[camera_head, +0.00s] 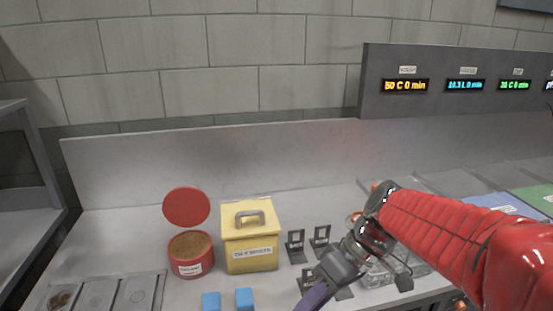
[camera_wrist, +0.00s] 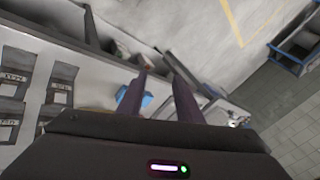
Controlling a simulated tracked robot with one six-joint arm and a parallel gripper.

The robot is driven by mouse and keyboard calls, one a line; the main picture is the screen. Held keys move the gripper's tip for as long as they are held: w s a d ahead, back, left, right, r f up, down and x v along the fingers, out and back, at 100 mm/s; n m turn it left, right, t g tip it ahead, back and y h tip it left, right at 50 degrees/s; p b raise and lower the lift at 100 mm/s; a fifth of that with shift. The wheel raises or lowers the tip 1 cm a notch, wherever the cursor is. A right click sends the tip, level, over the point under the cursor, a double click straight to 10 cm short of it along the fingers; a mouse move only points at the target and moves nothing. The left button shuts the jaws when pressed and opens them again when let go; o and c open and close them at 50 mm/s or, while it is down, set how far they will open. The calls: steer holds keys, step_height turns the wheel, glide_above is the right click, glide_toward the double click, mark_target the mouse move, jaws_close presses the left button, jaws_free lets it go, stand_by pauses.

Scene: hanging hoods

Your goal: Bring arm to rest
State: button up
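My gripper (camera_wrist: 157,60) shows in the wrist view as two dark purple fingers standing apart, with nothing held between them. In the head view my gripper (camera_head: 316,298) points down and to the left over the counter, and its fingers are partly cut off by the lower edge. My red-sleeved arm reaches in from the right and hides part of the counter behind it.
The counter (camera_head: 120,232) holds a red tub (camera_head: 191,267) with its lid raised, a yellow box (camera_head: 250,252) with a handle, two blue blocks (camera_head: 244,299), several dark stands (camera_head: 296,246) and clear containers (camera_head: 377,274). A display panel (camera_head: 440,101) stands at the back right.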

steer(key=s+d+r+m+t+h, duration=0.2)
steer(key=s+d+m+t+h, duration=0.3)
steer(key=d+m, duration=0.3)
steer(key=shift+s+d+t+h, duration=0.4)
steer(key=shift+d+t+h, duration=0.2)
steer(key=shift+d+t, duration=0.35)
stand_by(0.7)
